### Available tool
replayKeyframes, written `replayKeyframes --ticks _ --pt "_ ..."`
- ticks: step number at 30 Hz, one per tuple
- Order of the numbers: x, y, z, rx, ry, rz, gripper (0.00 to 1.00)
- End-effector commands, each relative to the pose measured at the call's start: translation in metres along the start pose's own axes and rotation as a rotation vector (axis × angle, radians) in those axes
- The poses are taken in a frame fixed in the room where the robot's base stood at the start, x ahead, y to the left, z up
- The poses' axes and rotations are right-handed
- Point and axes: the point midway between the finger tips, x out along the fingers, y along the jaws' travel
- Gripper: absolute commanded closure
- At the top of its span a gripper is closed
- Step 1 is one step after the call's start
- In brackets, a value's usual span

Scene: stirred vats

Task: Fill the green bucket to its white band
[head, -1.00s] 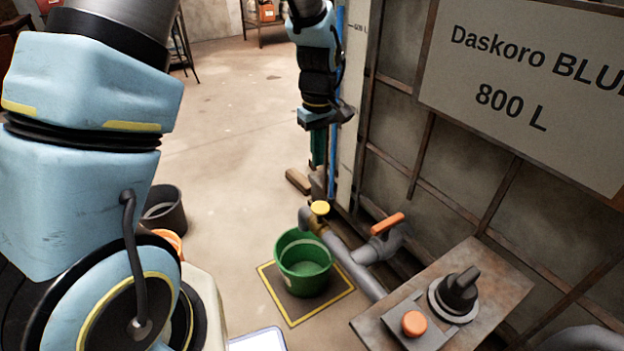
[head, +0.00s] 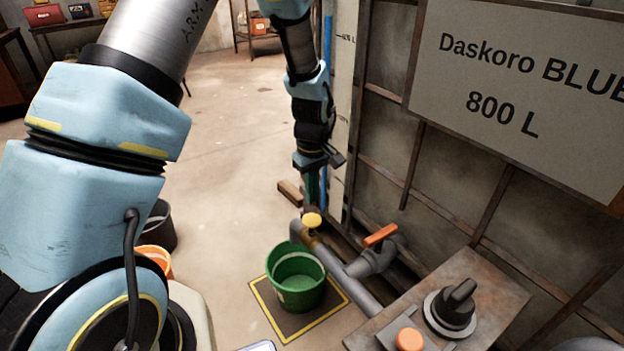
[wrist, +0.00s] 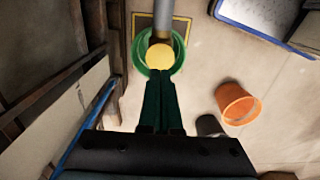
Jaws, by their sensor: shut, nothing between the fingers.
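The green bucket (head: 296,284) stands upright on a dark floor square with a yellow border, under the end of a grey pipe (head: 360,290). In the wrist view the bucket (wrist: 140,60) is partly hidden by the pipe and a round yellow knob (wrist: 160,57). The yellow knob (head: 312,220) sits on top of the pipe near its outlet. My gripper (head: 312,203) points down just above the knob, fingers together and empty; whether they touch it I cannot tell. The fingers (wrist: 160,84) also show in the wrist view.
An orange lever (head: 380,235) sits on a pipe branch by the large vat. A panel with a black rotary switch (head: 455,303) and an orange button (head: 409,340) is at lower right. An orange bucket (wrist: 238,103) and a dark bucket stand left. Open floor lies behind.

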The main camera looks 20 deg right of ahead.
Motion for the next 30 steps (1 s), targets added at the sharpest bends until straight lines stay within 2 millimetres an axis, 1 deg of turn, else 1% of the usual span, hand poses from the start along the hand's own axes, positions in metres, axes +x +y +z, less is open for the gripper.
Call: replayKeyframes --ticks 1,3,6,9,13,25,30 --pt "0.013 -0.001 0.000 0.000 -0.002 -0.003 1.00" --pt "0.025 -0.001 0.000 0.000 -0.001 -0.002 1.00" --pt "0.040 0.000 0.000 0.001 -0.001 -0.001 1.00" --pt "0.050 0.000 0.000 0.000 0.000 -0.001 1.00" --pt "0.057 0.000 0.000 0.000 0.000 0.000 1.00" --pt "0.060 0.000 0.000 0.000 0.001 0.000 1.00" --pt "0.081 -0.001 0.000 0.001 -0.001 -0.002 1.00"
